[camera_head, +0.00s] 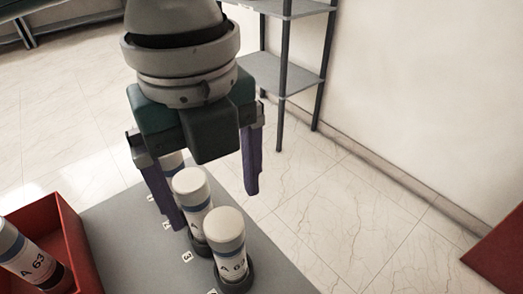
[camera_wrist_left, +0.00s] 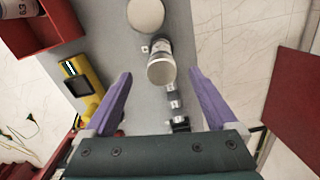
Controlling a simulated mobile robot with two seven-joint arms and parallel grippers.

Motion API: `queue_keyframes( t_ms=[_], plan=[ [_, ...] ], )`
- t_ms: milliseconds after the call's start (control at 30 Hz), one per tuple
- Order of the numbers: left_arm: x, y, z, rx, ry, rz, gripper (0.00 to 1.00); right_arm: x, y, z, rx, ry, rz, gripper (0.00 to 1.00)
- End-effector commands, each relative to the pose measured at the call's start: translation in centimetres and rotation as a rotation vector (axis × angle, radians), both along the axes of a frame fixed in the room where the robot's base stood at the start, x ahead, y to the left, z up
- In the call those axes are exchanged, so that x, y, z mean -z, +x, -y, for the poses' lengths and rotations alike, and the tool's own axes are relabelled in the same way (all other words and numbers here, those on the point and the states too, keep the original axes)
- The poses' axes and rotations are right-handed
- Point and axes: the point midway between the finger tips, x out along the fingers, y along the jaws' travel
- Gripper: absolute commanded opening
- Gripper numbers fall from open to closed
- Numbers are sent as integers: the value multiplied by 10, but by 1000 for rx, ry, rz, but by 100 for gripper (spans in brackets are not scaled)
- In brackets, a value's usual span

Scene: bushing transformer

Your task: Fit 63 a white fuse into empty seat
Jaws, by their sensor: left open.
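My left gripper (camera_head: 215,207) points down with its two purple fingers apart and nothing clamped; its fingers also show in the left wrist view (camera_wrist_left: 160,73). A white-capped fuse (camera_head: 192,190) stands upright between or just beyond the fingertips; I cannot tell whether they touch it. A nearer fuse (camera_head: 228,245), marked A 63, stands in a dark round seat on the grey bench (camera_head: 135,235). Another white fuse (camera_head: 172,160) is partly hidden behind the left finger. A fuse marked A 63 (camera_head: 30,262) leans in the red bin (camera_head: 75,245). No empty seat shows clearly.
A yellow device with a dark screen (camera_wrist_left: 82,84) lies on the bench near the red bin. Small metal parts (camera_wrist_left: 174,103) sit along the bench near the fuse row. A grey shelf rack (camera_head: 290,80) stands behind. Open tiled floor lies to the right.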

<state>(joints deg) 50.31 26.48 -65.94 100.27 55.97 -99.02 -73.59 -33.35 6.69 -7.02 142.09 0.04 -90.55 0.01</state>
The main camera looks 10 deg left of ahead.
Motion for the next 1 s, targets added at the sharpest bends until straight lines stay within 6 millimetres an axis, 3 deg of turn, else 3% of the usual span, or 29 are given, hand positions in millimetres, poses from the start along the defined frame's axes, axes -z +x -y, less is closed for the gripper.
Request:
queue_keyframes(
  t_ms=[333,667,1000],
  plan=[
    [47,-8,6,-1,0,-1,92,2,0,0,1,-1,-1,92],
    [54,-7,6,0,-1,1,91,2,0,1,2,-3,0,92],
    [54,-7,6,0,-1,2,52,2,0,3,-2,-9,1,92]
  ],
)
